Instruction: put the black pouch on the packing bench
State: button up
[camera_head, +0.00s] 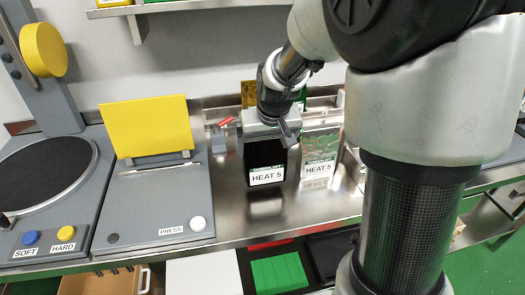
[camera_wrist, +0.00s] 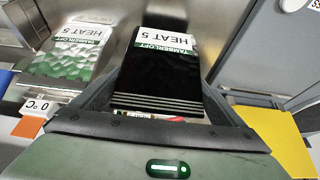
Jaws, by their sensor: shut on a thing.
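The black pouch (camera_head: 265,155), with a white "HEAT 5" label near its bottom, is upright over the steel bench (camera_head: 290,208). My gripper (camera_head: 272,128) comes down from above and is shut on the pouch's upper part. In the wrist view the black pouch (camera_wrist: 152,72) lies between my two fingers, its label upside down. I cannot tell whether its bottom edge touches the steel. A silver and green pouch (camera_head: 320,150), also labelled "HEAT 5", stands just to its right; it shows at left in the wrist view (camera_wrist: 68,62).
A grey press with a raised yellow plate (camera_head: 148,126) stands to the left. Further left is a machine with a dark round plate (camera_head: 45,172) and SOFT and HARD buttons. Bare steel lies in front of the pouches. A green bin (camera_head: 279,273) sits below the front edge.

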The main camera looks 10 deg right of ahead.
jog(key=shift+f, duration=1.65)
jog(key=o, duration=1.1)
jog(key=shift+r, duration=0.3)
jog(key=p, duration=0.1)
send_near(266, 151)
jog(key=s+r, duration=0.4)
jog(key=s, duration=1.5)
jog(key=shift+s+t, duration=0.2)
jog(key=shift+t, duration=0.2)
